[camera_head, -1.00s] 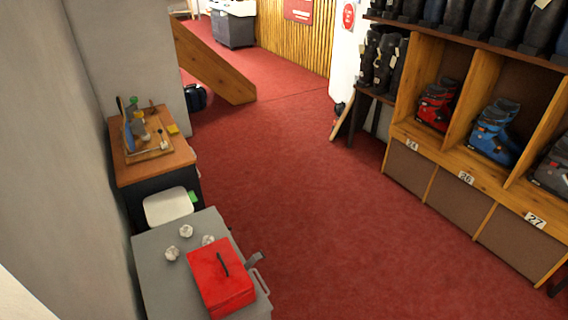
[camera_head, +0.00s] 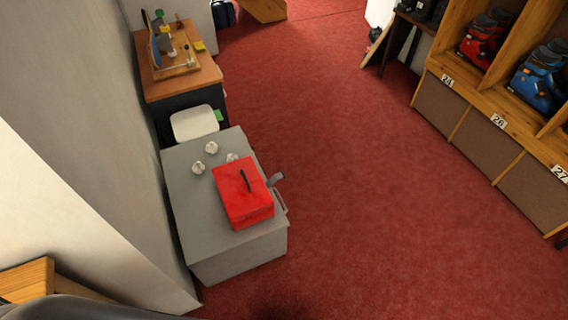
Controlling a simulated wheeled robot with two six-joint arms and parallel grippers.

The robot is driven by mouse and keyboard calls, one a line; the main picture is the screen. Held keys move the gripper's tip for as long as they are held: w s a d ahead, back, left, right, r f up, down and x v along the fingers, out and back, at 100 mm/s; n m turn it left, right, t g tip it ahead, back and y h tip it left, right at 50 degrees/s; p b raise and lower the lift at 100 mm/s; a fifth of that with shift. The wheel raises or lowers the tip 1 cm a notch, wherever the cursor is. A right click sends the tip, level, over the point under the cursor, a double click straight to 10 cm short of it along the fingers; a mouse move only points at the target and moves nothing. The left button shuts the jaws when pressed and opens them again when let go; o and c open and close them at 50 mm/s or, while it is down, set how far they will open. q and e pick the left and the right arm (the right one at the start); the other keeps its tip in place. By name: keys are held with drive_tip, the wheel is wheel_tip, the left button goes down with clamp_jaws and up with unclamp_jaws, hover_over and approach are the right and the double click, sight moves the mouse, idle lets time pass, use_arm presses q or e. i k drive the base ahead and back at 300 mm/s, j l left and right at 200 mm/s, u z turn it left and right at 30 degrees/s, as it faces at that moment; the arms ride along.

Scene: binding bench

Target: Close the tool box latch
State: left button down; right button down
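A red tool box (camera_head: 243,197) with a dark handle (camera_head: 245,181) on its lid sits on top of a grey cabinet (camera_head: 195,229). Its lid looks down. A grey metal piece (camera_head: 275,179) sticks out at the box's right side, over the cabinet edge; I cannot tell whether it is the latch. Neither of my grippers shows in the head view.
Several crumpled white balls (camera_head: 211,148) lie on the cabinet behind the box. A white stool or bin (camera_head: 194,123) and a wooden-topped desk (camera_head: 181,84) stand behind it. Open red carpet (camera_head: 350,170) lies to the right, up to the boot shelves (camera_head: 488,142). A wall closes the left.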

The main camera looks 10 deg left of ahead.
sight(274, 181)
drive_tip(key=i+l+u, duration=0.6)
drive_tip(key=u, duration=0.15)
